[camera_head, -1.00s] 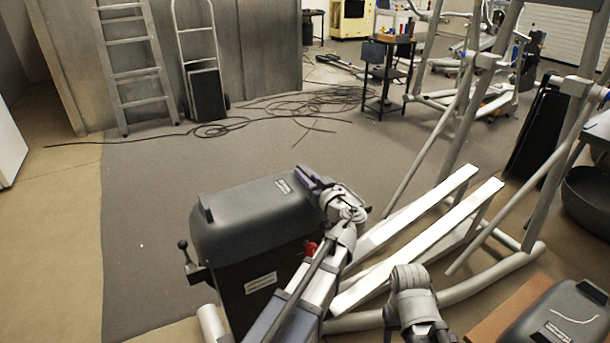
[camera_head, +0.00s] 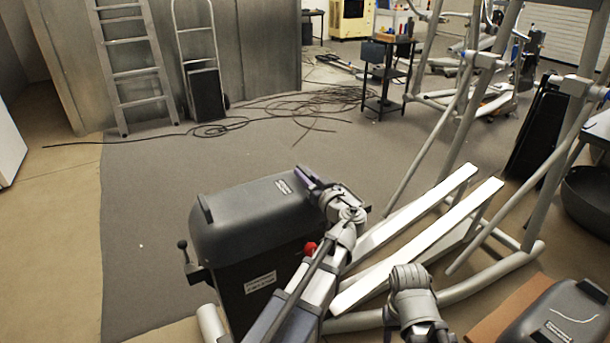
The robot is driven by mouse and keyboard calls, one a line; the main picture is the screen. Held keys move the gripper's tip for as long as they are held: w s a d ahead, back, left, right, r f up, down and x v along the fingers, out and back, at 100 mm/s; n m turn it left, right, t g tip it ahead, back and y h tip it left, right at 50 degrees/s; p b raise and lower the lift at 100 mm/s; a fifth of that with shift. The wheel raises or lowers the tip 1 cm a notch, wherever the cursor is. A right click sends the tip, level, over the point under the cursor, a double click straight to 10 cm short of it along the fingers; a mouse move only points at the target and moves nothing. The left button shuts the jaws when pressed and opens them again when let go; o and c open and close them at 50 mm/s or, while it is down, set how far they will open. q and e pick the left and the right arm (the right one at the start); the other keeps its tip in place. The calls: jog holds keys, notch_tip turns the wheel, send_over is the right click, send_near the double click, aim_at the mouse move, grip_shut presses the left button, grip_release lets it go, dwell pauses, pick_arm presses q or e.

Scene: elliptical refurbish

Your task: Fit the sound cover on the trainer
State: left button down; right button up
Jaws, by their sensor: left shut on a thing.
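The dark grey sound cover (camera_head: 250,213) has a rounded top, a small label and a raised grip at its left end. It sits over the black drive housing (camera_head: 262,284) of the trainer, and looks roughly level. I cannot tell whether it is fully seated. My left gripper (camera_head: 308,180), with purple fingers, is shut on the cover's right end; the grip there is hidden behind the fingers. A second dark cover (camera_head: 530,318) with a pale curved mark lies at the lower right. My right arm shows at the bottom centre, but its fingers do not show.
The trainer's white foot rails (camera_head: 432,240) and grey frame tubes stand right of the housing. A lever with a black knob (camera_head: 182,245) sticks out at its left. Loose cables (camera_head: 300,104) lie on the floor behind. The grey mat (camera_head: 150,200) left of the housing is clear.

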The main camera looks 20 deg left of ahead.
pick_arm(q)
jog(key=shift+f+b, duration=0.45)
dwell(0.5)
jog(key=c, duration=0.7)
grip_release()
jog(key=shift+v, duration=3.95)
jog(key=shift+f, duration=0.1)
